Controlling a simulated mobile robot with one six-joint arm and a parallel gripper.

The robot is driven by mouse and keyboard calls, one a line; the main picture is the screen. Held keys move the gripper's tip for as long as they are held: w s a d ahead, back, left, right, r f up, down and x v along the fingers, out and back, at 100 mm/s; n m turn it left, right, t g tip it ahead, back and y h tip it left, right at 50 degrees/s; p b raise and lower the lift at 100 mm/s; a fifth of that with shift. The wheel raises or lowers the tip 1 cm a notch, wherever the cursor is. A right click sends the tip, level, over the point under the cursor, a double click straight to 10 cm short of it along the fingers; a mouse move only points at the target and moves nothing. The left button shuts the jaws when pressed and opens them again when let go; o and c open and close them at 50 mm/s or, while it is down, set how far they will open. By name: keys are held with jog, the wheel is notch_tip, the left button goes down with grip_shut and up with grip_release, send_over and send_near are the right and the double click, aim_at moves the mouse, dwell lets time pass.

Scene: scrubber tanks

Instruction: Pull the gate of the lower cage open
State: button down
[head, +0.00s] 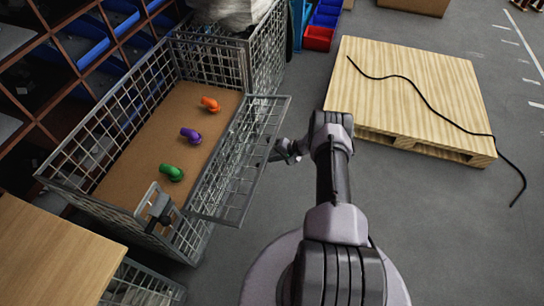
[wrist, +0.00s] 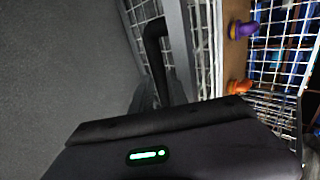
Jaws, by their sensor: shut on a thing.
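The lower cage (head: 105,120) is a grey wire mesh box at left in the head view. Its mesh gate (head: 238,170), on the right side, leans outward, so the cage is open on that side. My gripper (head: 272,153) is at the gate's outer face. The fingertips are partly hidden. A grey plate with a black latch (head: 157,208) is at the cage's near corner.
Orange (head: 210,103), purple (head: 190,135) and green (head: 171,172) pieces lie on the cage's brown floor. A wooden pallet (head: 420,90) with a black cable lies at right. A wooden tabletop (head: 50,255) is at lower left. Grey floor between cage and pallet is clear.

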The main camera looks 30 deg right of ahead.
jog(key=shift+s+a+f+g, duration=0.15)
jog(key=shift+s+f, duration=0.2)
jog(key=shift+f, duration=0.2)
jog(key=shift+s+f+g, duration=0.15)
jog(key=shift+s+f, duration=0.15)
jog(key=shift+f, duration=0.25)
jog(key=c, duration=1.3)
grip_release()
jog(key=p+v, duration=0.8)
jog(key=v, duration=1)
jog(key=shift+w+r, duration=0.25)
jog(key=shift+r, duration=0.35)
